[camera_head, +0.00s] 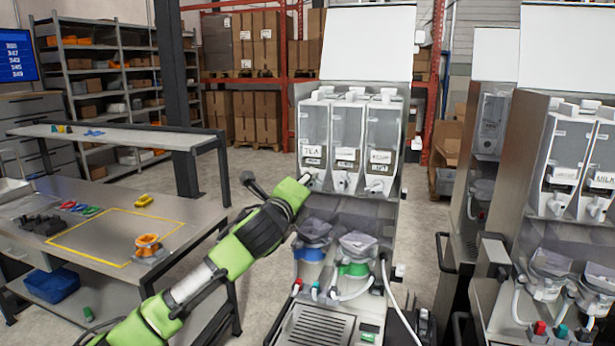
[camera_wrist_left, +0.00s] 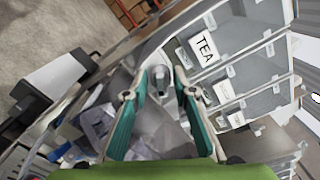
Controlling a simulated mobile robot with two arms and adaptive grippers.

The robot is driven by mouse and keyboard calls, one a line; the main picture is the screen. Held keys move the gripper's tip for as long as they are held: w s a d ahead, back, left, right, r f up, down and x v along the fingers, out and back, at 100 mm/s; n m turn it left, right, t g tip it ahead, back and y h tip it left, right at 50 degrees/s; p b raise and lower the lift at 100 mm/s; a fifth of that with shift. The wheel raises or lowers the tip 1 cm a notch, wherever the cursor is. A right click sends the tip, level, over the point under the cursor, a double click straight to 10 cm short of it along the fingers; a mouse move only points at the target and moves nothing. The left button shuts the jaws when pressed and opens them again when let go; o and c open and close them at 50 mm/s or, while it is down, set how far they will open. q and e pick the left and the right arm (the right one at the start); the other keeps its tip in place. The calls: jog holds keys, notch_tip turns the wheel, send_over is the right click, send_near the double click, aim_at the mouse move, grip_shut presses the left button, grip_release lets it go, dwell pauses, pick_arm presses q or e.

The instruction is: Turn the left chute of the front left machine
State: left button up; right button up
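The front left machine (camera_head: 351,20) stands in the middle of the head view, with three clear canisters in a row. Its left canister (camera_head: 314,137) is labelled TEA. The grey left chute (camera_wrist_left: 160,76) points out below that canister. My left gripper (camera_head: 306,181) is up at this chute and hides much of it in the head view. In the left wrist view my left gripper (camera_wrist_left: 161,80) has its two green fingers apart, with the chute between the fingertips. I cannot tell whether either finger touches it. My right gripper is in neither view.
Below the canisters are funnels with blue and green parts (camera_head: 355,269) and white hoses. Another machine (camera_head: 566,235) stands at the right. A workbench (camera_head: 105,190) with an orange part is at the left. Bare floor lies between bench and machine.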

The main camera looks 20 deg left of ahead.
pick_arm(q)
jog(key=shift+w, duration=0.55)
grip_shut()
